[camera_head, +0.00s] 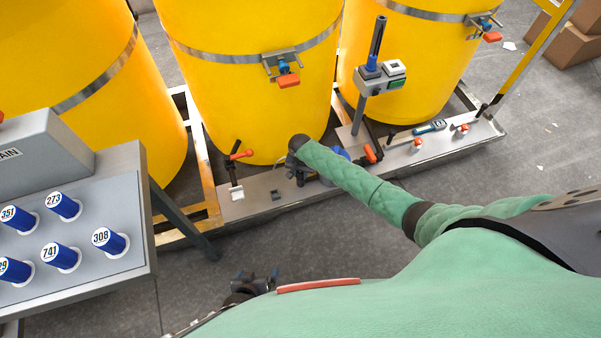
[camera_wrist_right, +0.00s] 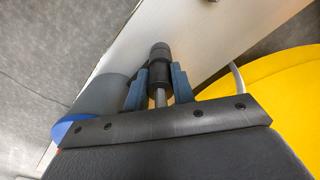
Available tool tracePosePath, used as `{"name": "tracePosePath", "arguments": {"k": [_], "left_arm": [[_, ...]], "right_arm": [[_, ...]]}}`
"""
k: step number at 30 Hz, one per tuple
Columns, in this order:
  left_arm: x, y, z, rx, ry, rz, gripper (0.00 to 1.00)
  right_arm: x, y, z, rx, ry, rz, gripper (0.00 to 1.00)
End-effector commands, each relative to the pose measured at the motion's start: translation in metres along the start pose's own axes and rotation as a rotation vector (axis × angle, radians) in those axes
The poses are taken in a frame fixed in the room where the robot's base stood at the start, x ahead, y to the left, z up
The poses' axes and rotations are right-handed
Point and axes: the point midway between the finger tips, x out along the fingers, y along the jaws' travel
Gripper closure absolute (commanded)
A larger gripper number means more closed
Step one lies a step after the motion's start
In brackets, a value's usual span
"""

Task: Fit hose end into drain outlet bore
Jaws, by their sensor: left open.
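My right gripper (camera_wrist_right: 160,72) is over the skid's deck near the foot of the middle yellow tank. In the right wrist view its two blue-grey fingers close on both sides of a black stepped cylinder (camera_wrist_right: 160,58) with a thin grey rod behind it. This looks like the hose end. In the head view, my green right arm hides most of this spot, and dark parts show just below the wrist. I cannot make out the drain outlet bore. My left gripper (camera_head: 254,284) is open and empty at the bottom of the head view, over the floor.
A red-handled valve (camera_head: 238,156) stands left of my right wrist. A blue round part (camera_head: 341,154) lies just right of it. A post with a grey-green box (camera_head: 382,82) rises further right. A panel with blue knobs (camera_head: 100,205) fills the left. Floor in front is clear.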

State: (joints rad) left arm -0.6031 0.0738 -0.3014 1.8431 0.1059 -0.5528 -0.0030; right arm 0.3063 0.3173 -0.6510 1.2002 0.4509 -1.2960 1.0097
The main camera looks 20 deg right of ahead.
Motion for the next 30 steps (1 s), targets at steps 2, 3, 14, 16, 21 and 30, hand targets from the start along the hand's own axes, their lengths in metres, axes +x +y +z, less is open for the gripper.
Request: {"name": "tracePosePath", "arguments": {"k": [2, 3, 14, 16, 21, 30], "left_arm": [[0.0, 0.0, 0.0, 0.0, 0.0, 0.0, 0.0], [0.0, 0.0, 0.0, 0.0, 0.0, 0.0, 0.0], [-0.001, 0.001, -0.001, 0.0, -0.001, 0.0, 0.0], [-0.002, 0.001, -0.002, 0.0, -0.001, 0.001, 0.0], [-0.005, 0.002, -0.005, 0.001, -0.001, 0.001, 0.0], [-0.009, 0.004, -0.007, 0.001, -0.002, 0.002, 0.0]], "right_arm": [[0.0, 0.0, 0.0, 0.0, 0.0, 0.0, 0.6], [0.0, 0.0, 0.0, 0.0, 0.0, 0.0, 0.52], [-0.004, -0.001, 0.0, 0.0, 0.001, -0.001, 0.5], [-0.01, -0.001, 0.0, -0.001, 0.001, -0.003, 0.5], [-0.036, -0.001, 0.0, -0.001, 0.001, -0.003, 0.5], [-0.072, 0.0, 0.0, 0.0, 0.0, 0.0, 0.5]]}}
